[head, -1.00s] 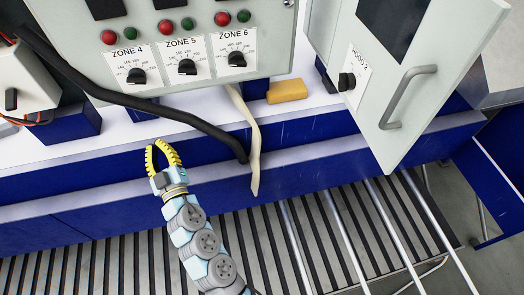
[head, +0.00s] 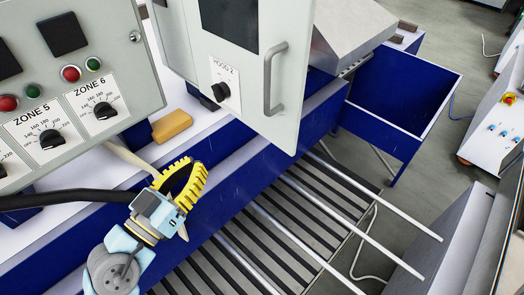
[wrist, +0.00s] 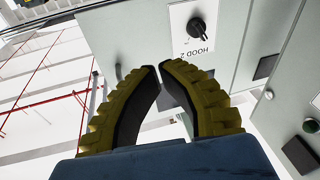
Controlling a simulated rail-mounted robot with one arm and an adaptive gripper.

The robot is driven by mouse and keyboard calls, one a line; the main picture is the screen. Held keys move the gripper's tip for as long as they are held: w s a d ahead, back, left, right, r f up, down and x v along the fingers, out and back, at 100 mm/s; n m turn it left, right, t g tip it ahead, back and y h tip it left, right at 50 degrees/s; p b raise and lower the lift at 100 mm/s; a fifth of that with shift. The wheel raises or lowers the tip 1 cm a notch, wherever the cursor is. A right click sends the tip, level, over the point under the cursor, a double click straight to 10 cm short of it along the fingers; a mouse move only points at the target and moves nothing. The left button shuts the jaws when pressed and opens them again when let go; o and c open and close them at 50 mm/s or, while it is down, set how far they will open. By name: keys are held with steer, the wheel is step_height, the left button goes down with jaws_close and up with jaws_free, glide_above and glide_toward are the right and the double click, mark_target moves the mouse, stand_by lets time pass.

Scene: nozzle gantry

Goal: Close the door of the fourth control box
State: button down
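A grey door (head: 264,95) labelled HOOD 2, with a dark window, a black knob and a grey bar handle (head: 275,78), hangs at top centre in the head view. It appears to stand ajar, angled out from the box body (head: 172,38) on its left. In the wrist view the door (wrist: 135,40) shows upside down beyond the fingertips. My gripper (head: 193,165), with curved yellow fingers, is below and left of the door, apart from it. Its fingertips (wrist: 160,68) curve together with only a slim gap and hold nothing.
The ZONE 5 and ZONE 6 panel (head: 125,60) stands at left. A black cable (head: 70,198) runs behind my wrist. A yellow block (head: 172,126) lies on the white ledge. Metal rods (head: 335,205) project below the door, and a blue bin (head: 405,85) is at right.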

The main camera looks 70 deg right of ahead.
steer(key=s+f+m+g+y, duration=0.1)
steer(key=s+m+g+y, duration=0.25)
steer(key=s, duration=0.35)
steer(key=p, duration=0.5)
glide_toward(284, 144)
steer(key=shift+m+h, duration=0.25)
steer(key=shift+m, duration=0.1)
steer(key=x, duration=0.7)
steer(key=shift+s+d+f, duration=0.1)
steer(key=shift+d+f, duration=0.05)
steer(key=shift+f, duration=0.05)
steer(key=shift+s+d+f, duration=0.1)
steer(key=shift+s+d, duration=0.05)
steer(key=shift+d, duration=0.2)
